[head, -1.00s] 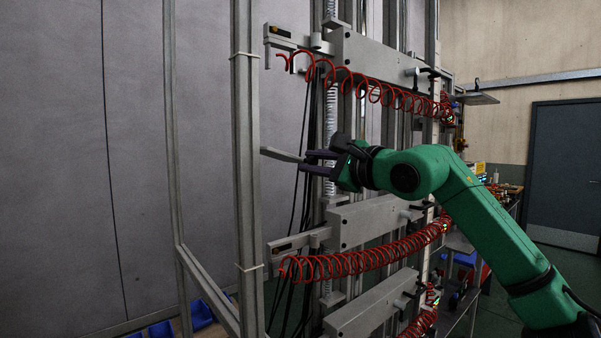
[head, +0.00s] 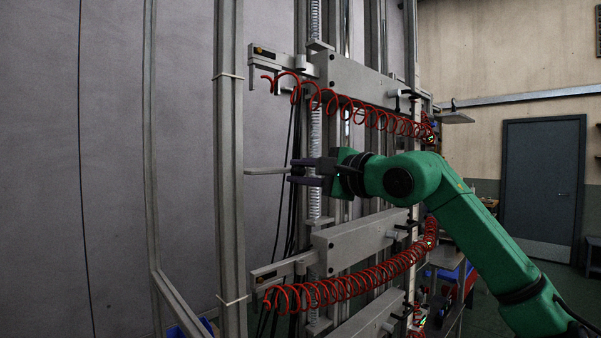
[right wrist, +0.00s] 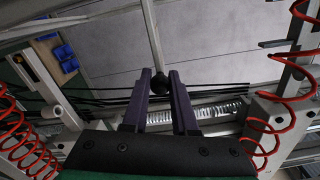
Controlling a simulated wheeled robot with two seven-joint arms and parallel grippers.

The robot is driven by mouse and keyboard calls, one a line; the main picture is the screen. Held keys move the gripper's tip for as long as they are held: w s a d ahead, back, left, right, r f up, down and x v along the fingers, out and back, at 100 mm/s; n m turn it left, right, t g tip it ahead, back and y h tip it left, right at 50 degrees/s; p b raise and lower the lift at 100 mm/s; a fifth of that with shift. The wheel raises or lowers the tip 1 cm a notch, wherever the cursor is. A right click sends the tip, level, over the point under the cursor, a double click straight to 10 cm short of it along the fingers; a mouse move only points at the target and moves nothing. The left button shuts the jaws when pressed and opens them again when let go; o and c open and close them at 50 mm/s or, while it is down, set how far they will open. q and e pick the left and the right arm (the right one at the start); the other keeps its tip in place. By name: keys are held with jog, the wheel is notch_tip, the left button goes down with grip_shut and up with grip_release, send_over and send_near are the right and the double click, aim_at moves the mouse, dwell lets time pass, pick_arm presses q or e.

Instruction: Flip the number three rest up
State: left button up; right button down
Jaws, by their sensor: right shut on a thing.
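My right gripper (head: 306,172) has dark purple fingers and reaches in among the dryer's uprights from the right. It is shut on a slim grey bar (head: 264,171), which sticks out to the left, about level. In the right wrist view, a dark round knob (right wrist: 160,83) sits between the fingertips (right wrist: 159,78), with a grey bar (right wrist: 150,35) running away from it. This bar looks like a rest, but I can read no number on it. The fingers hide its near end. My left gripper is not in view.
An upper grey beam (head: 360,80) and a lower one (head: 360,240) carry red coiled hoses (head: 350,283) above and below my gripper. A tall grey post (head: 229,180) stands close to the bar's left end. Dark cables hang behind the fingers.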

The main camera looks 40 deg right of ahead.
jog(key=c, duration=0.7)
grip_release()
jog(key=shift+s+b, duration=0.15)
jog(key=shift+b, duration=0.15)
jog(key=s+b, duration=0.7)
jog(key=s, duration=0.7)
jog(key=shift+s+a, duration=0.1)
jog(key=shift+a, duration=0.1)
